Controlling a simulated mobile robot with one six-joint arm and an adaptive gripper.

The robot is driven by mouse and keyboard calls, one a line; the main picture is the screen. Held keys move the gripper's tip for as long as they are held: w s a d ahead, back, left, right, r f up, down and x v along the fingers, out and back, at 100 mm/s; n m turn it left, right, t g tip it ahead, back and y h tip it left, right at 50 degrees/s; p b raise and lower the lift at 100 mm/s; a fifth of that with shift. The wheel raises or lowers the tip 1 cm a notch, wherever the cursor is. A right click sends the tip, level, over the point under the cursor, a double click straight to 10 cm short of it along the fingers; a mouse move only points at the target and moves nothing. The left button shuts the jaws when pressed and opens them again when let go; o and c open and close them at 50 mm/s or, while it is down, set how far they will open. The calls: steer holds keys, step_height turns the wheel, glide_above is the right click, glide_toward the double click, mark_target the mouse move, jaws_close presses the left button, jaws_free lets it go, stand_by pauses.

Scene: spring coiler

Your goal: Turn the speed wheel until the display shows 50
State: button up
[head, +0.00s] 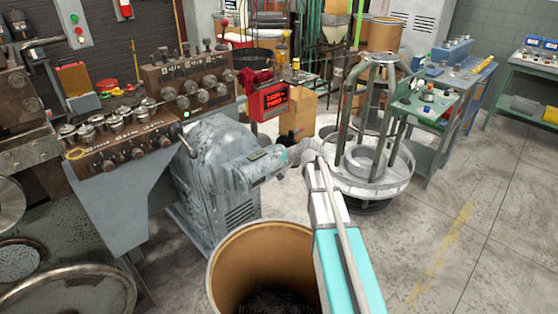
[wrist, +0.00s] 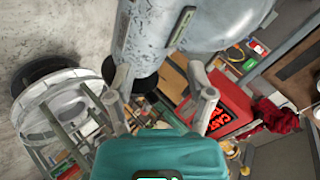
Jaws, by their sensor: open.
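My gripper (wrist: 158,82) is open and empty in the wrist view, one finger on each side. Behind the fingers is a grey scuffed cylinder (wrist: 142,38) with a dark round end (wrist: 147,84), partly covered by the left finger. This dark end may be the speed wheel; I cannot tell for sure, nor whether a finger touches it. In the head view, my arm reaches left to the grey machine (head: 217,165), and the fingers cannot be made out. A small dark panel (head: 257,156) shows there, too small to read.
An open brown drum (head: 262,240) stands in front of the grey machine. A round white-rimmed stand (head: 383,188) holding a coil is to the right. A control console (head: 120,150) with several knobs is at the left.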

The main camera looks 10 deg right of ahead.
steer(key=shift+s+a+g, duration=0.3)
steer(key=shift+s+a, duration=0.15)
steer(key=shift+s, duration=0.3)
steer(key=shift+w+r+n+p, duration=0.2)
steer(key=shift+w+n+p, duration=0.1)
steer(key=shift+p, duration=0.05)
steer(key=c, duration=0.4)
steer(key=w, duration=0.1)
steer(key=w+d+r+n+p, duration=0.1)
steer(key=w, duration=0.1)
steer(key=w+n+p, duration=0.1)
steer(key=shift+w+d+r, duration=0.25)
steer(key=shift+w+d, duration=0.1)
steer(key=shift+w, duration=0.05)
jaws_close()
steer(key=w+d+r+n+g+p, duration=0.1)
steer(key=w+d+r+n+p, duration=0.1)
steer(key=w, duration=0.5)
steer(key=w+d+r+n+g+h+p, duration=0.1)
steer(key=w+d+r+n+p, duration=0.1)
steer(key=w+d+n+p, duration=0.2)
steer(key=w+d+r+n+g+h+p, duration=0.1)
steer(key=w+d+n+p, duration=0.2)
steer(key=w, duration=0.7)
steer(key=shift+w+d+r+n+g, duration=0.25)
steer(key=shift+r+n+g, duration=0.15)
steer(key=shift+n, duration=0.4)
